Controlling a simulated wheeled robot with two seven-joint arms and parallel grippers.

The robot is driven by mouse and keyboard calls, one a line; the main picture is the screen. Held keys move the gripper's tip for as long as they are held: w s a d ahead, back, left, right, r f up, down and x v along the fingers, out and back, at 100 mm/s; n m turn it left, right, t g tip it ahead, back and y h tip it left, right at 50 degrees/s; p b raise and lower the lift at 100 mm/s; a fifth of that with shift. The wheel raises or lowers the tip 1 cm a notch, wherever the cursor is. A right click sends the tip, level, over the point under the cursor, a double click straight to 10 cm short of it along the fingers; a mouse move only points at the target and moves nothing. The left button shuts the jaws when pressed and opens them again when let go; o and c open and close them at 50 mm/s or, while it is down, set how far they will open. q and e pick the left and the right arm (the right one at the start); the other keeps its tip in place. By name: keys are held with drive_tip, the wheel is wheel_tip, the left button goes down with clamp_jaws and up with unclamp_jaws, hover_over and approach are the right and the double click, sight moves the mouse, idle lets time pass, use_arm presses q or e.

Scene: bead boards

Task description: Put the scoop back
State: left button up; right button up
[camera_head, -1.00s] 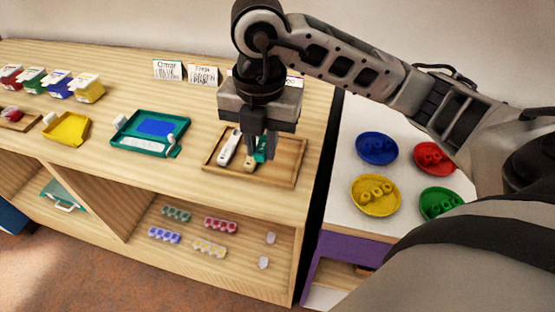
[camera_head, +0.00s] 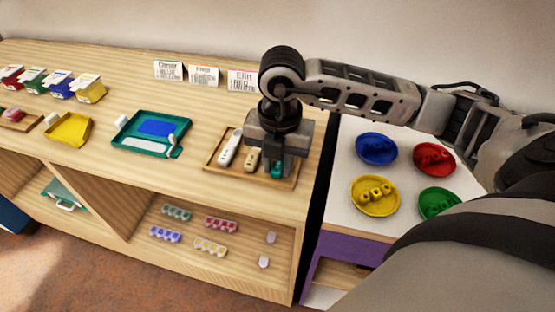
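A wooden tray (camera_head: 213,165) on the light wood counter holds a white long-handled tool (camera_head: 230,148), a beige tool (camera_head: 251,159) and a teal tool (camera_head: 277,170). Which of these is the scoop I cannot tell for sure. My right gripper (camera_head: 276,165) points down over the right part of the tray. Its fingers are on either side of the teal tool and partly hide it. I cannot tell whether they grip it. My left gripper is not in view.
Left of the tray lie a teal tray with a blue panel (camera_head: 118,138) and a yellow tray (camera_head: 67,130). Name cards (camera_head: 168,70) stand behind. Blue (camera_head: 376,142), red, yellow and green dishes sit on the white table at right. Bead strips lie on the shelf below.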

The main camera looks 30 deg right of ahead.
sight(280, 169)
drive_tip(key=shift+r, duration=0.45)
wheel_tip(280, 169, up, 11)
drive_tip(key=shift+d+r, duration=0.15)
drive_tip(key=shift+s, duration=0.1)
idle(0.5)
drive_tip(key=shift+s, duration=0.1)
